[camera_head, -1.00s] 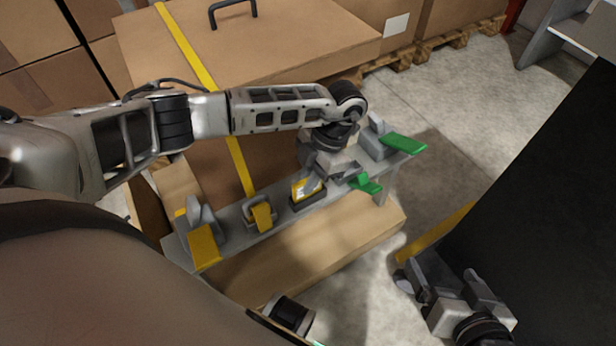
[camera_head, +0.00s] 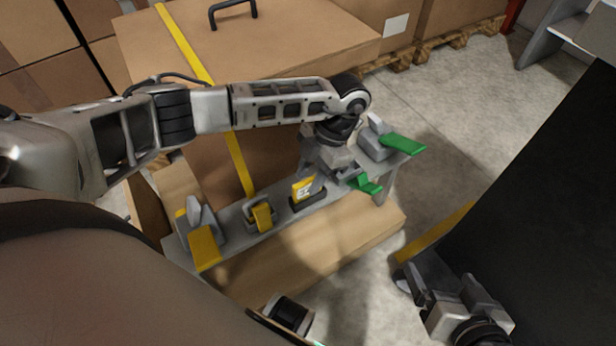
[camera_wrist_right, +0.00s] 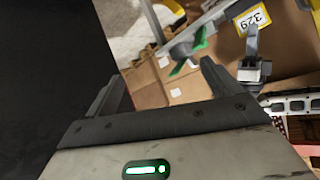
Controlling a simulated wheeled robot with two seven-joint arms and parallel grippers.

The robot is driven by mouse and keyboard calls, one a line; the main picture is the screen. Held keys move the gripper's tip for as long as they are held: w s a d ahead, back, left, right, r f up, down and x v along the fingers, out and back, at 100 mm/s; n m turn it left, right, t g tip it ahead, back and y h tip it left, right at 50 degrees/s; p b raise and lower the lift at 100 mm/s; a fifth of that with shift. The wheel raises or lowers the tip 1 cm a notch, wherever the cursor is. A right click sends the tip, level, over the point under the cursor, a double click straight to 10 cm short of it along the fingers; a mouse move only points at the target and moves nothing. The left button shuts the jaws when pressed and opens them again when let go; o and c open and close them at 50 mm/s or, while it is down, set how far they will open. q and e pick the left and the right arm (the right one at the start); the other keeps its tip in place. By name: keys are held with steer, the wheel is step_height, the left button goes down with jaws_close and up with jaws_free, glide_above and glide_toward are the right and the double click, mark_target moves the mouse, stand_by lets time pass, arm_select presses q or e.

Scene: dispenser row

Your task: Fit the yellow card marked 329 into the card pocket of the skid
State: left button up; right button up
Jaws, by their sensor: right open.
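The yellow card marked 329 (camera_head: 303,188) stands tilted in a small dark holder (camera_head: 309,201) on a grey rail. My left gripper (camera_head: 325,177) hangs just right of the card, pointing down. Its fingers overlap the card's edge in the picture, so I cannot tell whether they touch or grip it. My right gripper (camera_head: 438,281) is open and empty, low at the right, well away from the rail. Its two fingers show apart in the right wrist view (camera_wrist_right: 163,82). I cannot make out the skid's card pocket.
The grey rail (camera_head: 235,212) carries yellow tongues (camera_head: 205,247) at the left and green tongues (camera_head: 402,144) at the right. A large cardboard box (camera_head: 290,45) with a black handle stands behind. A black panel (camera_head: 550,220) fills the right side. Concrete floor (camera_head: 440,110) is open between.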

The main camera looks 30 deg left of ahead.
arm_select(q)
steer(key=p+v, duration=0.1)
steer(key=v, duration=1.3)
steer(key=shift+r+p, duration=0.25)
steer(key=shift+p, duration=0.15)
steer(key=shift+d, duration=0.1)
